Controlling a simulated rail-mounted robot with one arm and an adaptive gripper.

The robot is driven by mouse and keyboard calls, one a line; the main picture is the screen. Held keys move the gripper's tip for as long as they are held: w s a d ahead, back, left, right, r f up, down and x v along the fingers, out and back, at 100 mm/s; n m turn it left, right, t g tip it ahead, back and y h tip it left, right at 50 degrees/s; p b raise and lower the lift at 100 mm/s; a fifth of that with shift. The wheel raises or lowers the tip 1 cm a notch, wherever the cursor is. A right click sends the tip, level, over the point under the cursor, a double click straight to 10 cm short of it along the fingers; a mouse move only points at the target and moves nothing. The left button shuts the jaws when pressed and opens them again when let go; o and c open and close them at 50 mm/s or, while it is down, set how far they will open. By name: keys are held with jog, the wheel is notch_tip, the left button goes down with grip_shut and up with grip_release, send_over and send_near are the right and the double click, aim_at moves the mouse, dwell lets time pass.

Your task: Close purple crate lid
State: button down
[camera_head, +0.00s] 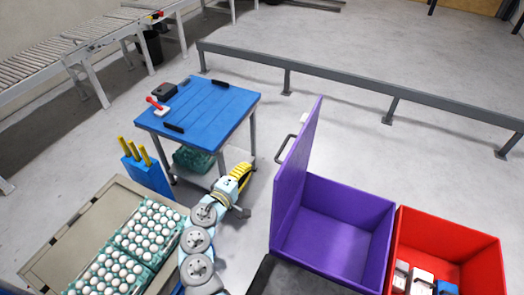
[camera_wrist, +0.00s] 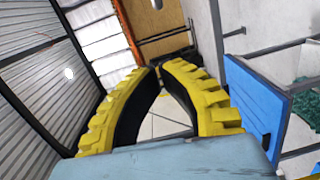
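The purple crate (camera_head: 340,225) stands open on the right, and its inside looks empty. Its purple lid (camera_head: 294,175) is raised steeply along the crate's left side. A dark handle (camera_head: 284,148) sticks out from the lid's outer left face. My gripper (camera_head: 243,183), with yellow ribbed fingers, is left of the lid and apart from it. In the wrist view the fingers of my gripper (camera_wrist: 160,72) bow together at the tips with nothing held. The crate and lid are not in the wrist view.
A red open crate (camera_head: 450,228) holding items stands right of the purple one. A blue-topped table (camera_head: 210,108) is behind my gripper. An egg tray (camera_head: 150,232) is at the lower left. A low grey rail (camera_head: 340,80) crosses behind. Bare floor lies between table and lid.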

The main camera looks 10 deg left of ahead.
notch_tip(320, 180, up, 3)
jog(key=m+h, duration=0.1)
jog(key=h, duration=0.1)
jog(key=p, duration=0.3)
send_over(278, 160)
jog(key=shift+r+m+g+h, duration=0.3)
jog(key=shift+r+h, duration=0.05)
jog(key=shift+h, duration=0.05)
jog(key=s+a+f+n+g+y, duration=0.25)
jog(key=s+a+y, duration=0.3)
jog(key=a, duration=0.95)
jog(key=s+a+f+n+g+y, duration=0.3)
jog(key=a+y, duration=0.4)
jog(key=a, duration=0.8)
jog(key=s+a+f+n+g+y, duration=0.25)
jog(key=s+a+n+y, duration=0.35)
jog(key=a, duration=1)
jog(key=w+a+r+t+y, duration=0.1)
jog(key=w+r, duration=0.8)
jog(key=r, duration=0.1)
jog(key=shift+w+r+m, duration=0.35)
jog(key=shift+w+m, duration=0.05)
jog(key=shift+m, duration=0.05)
